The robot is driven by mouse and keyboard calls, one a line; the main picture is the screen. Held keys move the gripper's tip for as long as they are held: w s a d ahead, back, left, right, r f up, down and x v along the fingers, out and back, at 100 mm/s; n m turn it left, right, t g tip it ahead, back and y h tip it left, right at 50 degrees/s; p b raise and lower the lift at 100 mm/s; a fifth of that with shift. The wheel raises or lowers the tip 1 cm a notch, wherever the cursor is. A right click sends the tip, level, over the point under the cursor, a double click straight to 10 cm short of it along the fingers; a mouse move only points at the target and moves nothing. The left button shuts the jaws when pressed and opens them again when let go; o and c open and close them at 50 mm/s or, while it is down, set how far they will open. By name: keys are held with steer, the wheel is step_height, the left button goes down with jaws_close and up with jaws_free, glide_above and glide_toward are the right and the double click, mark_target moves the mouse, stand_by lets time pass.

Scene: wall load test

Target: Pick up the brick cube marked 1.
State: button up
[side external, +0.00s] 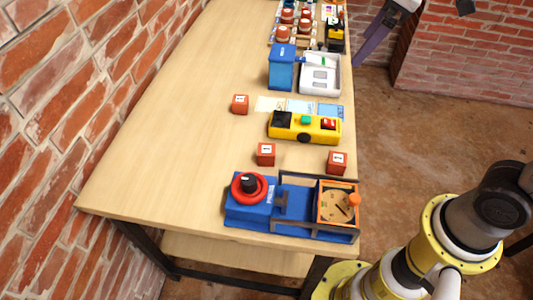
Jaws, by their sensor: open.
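Three small brick-red cubes with white labels stand on the wooden table. One cube (240,105) is left of the coloured cards. A second cube (265,155) is behind the blue fixture, and its label looks like a 1. A third cube (337,163) is to its right near the table's right edge. The labels are too small to read surely; the first also may be a 1, and the third looks like a 2. All three rest apart from one another with nothing on top. I cannot make out my gripper; only my arm shows at the lower right.
A blue fixture (285,220) with a red-ringed black knob and orange box fills the near end. A yellow control box (290,126) stands between the cubes. Farther back are a blue box (281,70) and white tray (333,88). The table's left side is clear beside a brick wall.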

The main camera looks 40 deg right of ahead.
steer(key=w+a+f+n+g, duration=0.1)
steer(key=w+a+f+n, duration=0.1)
steer(key=w+a+f, duration=0.35)
steer(key=n+g, duration=0.2)
steer(key=g, duration=0.1)
glide_above(266, 149)
step_height(266, 149, down, 14)
steer(key=r, duration=0.1)
steer(key=shift+h, duration=0.3)
step_height(266, 149, down, 7)
steer(key=shift+d+f, duration=0.1)
steer(key=shift+f, duration=3.2)
jaws_close()
